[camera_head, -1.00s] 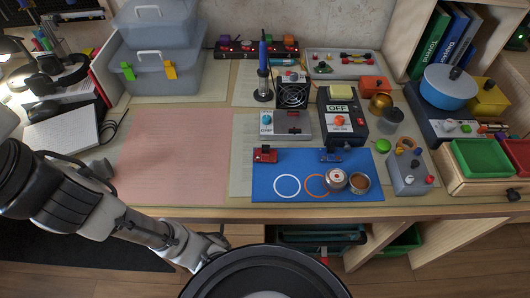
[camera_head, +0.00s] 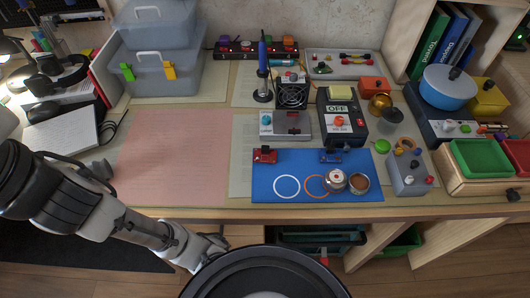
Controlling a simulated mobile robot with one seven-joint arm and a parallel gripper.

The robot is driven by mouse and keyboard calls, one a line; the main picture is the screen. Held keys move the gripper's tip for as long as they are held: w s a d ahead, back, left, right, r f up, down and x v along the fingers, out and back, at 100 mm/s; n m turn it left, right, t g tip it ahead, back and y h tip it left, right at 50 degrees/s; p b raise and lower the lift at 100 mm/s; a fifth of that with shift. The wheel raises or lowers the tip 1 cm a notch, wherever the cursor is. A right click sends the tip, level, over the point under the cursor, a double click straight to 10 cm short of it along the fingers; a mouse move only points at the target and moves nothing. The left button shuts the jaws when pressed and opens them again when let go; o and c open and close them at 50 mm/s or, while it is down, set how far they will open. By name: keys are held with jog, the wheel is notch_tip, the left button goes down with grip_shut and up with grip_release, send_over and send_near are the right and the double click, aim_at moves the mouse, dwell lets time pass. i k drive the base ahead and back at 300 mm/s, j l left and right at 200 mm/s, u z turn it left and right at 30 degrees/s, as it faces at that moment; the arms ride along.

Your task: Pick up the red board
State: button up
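The red board (camera_head: 265,156) is a small red piece with a dark block on its top. It lies flat at the upper left corner of the blue mat (camera_head: 268,192), left of a similar small blue board (camera_head: 330,157). My arm comes in from the left edge and runs down to the bottom middle, in front of the bench. The far end of the arm is low, below the bench's front edge and well apart from the red board. My gripper's fingers cannot be made out there, and part of that end is hidden behind my own body.
The mat also holds a solder spool (camera_head: 335,180) and a small round tin (camera_head: 359,183) at right. Behind the red board stand a grey box with knobs (camera_head: 286,126), a fan (camera_head: 292,95) and a soldering iron in its stand (camera_head: 263,72). The pink sheet (camera_head: 172,155) at left is clear.

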aim_at(264, 155)
jog(key=l+u, duration=0.25)
jog(key=l, duration=0.2)
jog(key=k+l+u, duration=0.1)
jog(key=l+u, duration=0.15)
jog(key=l, duration=0.2)
jog(key=k+l+u, duration=0.2)
jog(key=l, duration=0.2)
jog(key=l+u, duration=0.25)
jog(key=l, duration=0.2)
jog(key=k+l+u, duration=0.25)
jog(key=i+l, duration=0.1)
jog(key=i, duration=0.5)
